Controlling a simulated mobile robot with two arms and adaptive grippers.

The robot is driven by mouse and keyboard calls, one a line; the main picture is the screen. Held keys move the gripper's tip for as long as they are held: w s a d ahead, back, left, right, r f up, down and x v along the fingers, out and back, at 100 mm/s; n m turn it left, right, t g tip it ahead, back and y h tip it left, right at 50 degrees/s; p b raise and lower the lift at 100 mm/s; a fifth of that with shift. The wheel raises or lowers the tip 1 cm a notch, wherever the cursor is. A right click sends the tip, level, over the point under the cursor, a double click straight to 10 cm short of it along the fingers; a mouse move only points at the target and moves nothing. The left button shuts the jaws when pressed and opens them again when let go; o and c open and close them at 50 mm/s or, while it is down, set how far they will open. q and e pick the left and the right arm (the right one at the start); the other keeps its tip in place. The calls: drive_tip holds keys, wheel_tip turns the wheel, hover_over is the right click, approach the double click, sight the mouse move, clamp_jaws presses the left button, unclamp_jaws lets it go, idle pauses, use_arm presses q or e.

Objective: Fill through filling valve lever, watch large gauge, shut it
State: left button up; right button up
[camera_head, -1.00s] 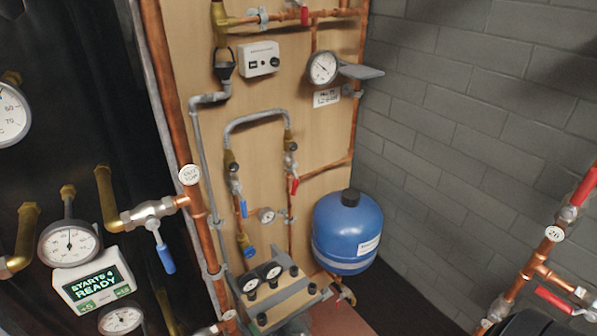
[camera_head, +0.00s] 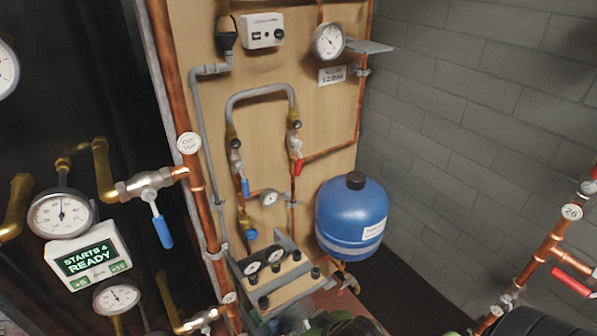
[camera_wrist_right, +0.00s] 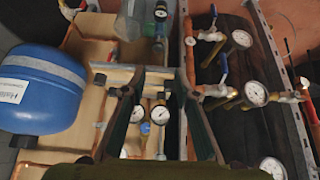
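In the head view, a grey looped hose (camera_head: 258,91) joins two small valves on the wooden board. The left valve has a blue lever (camera_head: 245,187) and the right valve a red lever (camera_head: 298,166); both hang down. I cannot tell which is the filling valve lever. The large round gauge (camera_head: 328,42) is above them at the upper right; its reading is too small to tell. A small gauge (camera_head: 269,198) sits between the pipes. My right gripper (camera_wrist_right: 158,75) is open and empty in the right wrist view, its fingers apart with gauges visible between them. My left gripper is out of view.
A blue tank (camera_head: 351,218) stands right of the valves, and a small shelf (camera_head: 369,46) juts out beside the large gauge. A display (camera_head: 92,261) reads "STARTS 4 READY". Copper pipe (camera_head: 187,105) runs up the board's left. Dark green and black forms fill the bottom edge.

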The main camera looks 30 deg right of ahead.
drive_tip(key=w+d+r+m+t, duration=0.3)
drive_tip(key=w+d+r+t, duration=0.4)
drive_tip(key=w+r, duration=0.55)
drive_tip(key=m+t+h, duration=0.2)
drive_tip(key=t+h, duration=0.1)
drive_tip(key=t, duration=0.1)
approach(300, 170)
drive_tip(key=w, duration=0.3)
drive_tip(key=w+d+p, duration=0.1)
drive_tip(key=w, duration=0.7)
drive_tip(key=shift+d+r, duration=0.1)
drive_tip(key=shift+d, duration=0.25)
clamp_jaws()
